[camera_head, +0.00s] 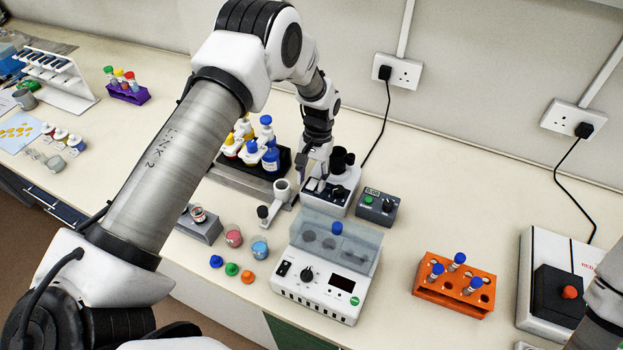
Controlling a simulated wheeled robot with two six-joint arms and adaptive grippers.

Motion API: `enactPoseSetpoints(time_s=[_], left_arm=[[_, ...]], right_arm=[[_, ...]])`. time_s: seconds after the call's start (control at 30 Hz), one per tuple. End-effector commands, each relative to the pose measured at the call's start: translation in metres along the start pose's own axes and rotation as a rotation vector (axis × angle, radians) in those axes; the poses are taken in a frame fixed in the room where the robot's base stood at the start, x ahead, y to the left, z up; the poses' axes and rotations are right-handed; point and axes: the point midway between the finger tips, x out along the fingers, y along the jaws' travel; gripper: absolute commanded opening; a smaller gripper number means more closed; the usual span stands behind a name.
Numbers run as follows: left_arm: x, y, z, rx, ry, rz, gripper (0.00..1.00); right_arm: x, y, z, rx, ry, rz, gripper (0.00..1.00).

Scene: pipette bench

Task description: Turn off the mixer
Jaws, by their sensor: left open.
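A white device with a black front panel and a black top (340,197), which looks like the mixer, stands at the back middle of the bench. My left arm reaches across from the left, and my left gripper (316,180) points down at this device's front panel. The gripper is open and partly hides the panel's left side. I cannot tell whether its fingertips touch a switch. A small grey control box (377,206) with a green button and a lit display stands just right of the device. My right gripper is out of view; only part of my right arm shows at the right edge.
A white unit with a clear lid (318,297) stands in front of the mixer. An orange tube rack (428,291) and a white device with a red knob (532,259) are to the right. A bottle rack (285,161) stands close left of the gripper.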

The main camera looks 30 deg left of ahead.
Motion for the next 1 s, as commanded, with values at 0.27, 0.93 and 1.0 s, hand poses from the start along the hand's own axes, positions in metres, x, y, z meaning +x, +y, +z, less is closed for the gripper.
enactPoseSetpoints(time_s=[0.27,0.93,1.0], left_arm=[[-0.061,0.000,-0.002,0.000,0.005,0.000,0.48],[-0.115,0.000,-0.002,0.000,-0.002,0.000,0.48],[-0.115,0.000,-0.002,0.000,-0.002,0.000,0.48]], right_arm=[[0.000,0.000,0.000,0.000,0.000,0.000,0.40],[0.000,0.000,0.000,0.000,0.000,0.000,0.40],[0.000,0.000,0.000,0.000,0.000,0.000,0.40]])
